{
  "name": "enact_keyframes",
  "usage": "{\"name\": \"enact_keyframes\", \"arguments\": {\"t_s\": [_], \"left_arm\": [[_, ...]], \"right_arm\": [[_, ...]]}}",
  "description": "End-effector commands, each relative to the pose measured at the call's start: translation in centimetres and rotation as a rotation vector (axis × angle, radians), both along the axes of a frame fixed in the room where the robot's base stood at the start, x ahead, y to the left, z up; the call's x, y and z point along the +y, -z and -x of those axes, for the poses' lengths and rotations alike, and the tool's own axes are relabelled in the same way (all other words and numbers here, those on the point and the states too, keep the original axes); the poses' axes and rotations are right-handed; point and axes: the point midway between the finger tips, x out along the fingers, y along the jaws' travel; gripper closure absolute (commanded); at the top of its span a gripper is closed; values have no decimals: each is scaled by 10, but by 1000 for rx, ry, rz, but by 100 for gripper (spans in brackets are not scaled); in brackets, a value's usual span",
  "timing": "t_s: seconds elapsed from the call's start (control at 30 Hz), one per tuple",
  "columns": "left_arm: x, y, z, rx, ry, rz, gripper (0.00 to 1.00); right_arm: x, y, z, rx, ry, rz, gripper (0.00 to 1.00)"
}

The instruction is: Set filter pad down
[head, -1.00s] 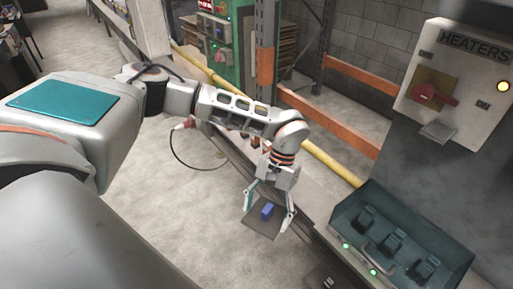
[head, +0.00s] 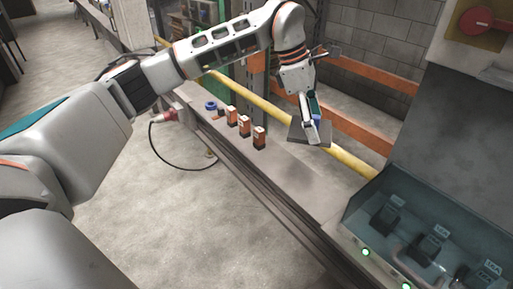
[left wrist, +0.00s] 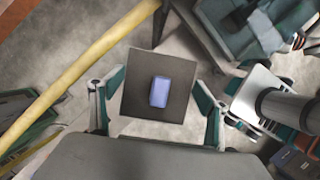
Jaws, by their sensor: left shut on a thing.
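The filter pad (head: 296,132) is a dark square plate with a small blue block on its middle. In the left wrist view the pad (left wrist: 138,88) lies between the fingers, and its blue block (left wrist: 160,92) shows clearly. My left gripper (head: 314,120) is shut on the pad at its sides and holds it in the air, beyond the grey ledge near the yellow pipe in the head view. Part of the pad is hidden behind the gripper there.
A long grey ledge (head: 290,185) carries three orange-and-dark blocks (head: 244,125) and a blue round piece (head: 211,105). A yellow pipe (head: 345,164) runs behind it. A teal control box (head: 360,225) with switches stands at the right. The ledge's middle is bare.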

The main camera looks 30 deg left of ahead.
Motion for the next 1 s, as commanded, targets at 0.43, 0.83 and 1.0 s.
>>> {"name": "enact_keyframes", "arguments": {"t_s": [0.43,0.83,1.0], "left_arm": [[1,60,-9,9,-115,0,46],[1,148,-9,7,-114,0,46],[1,159,-10,1,-113,0,46]], "right_arm": [[3,9,-2,-3,-9,-4,61],[12,13,0,0,-19,-21,61],[12,8,-5,-13,-21,-20,61]]}}
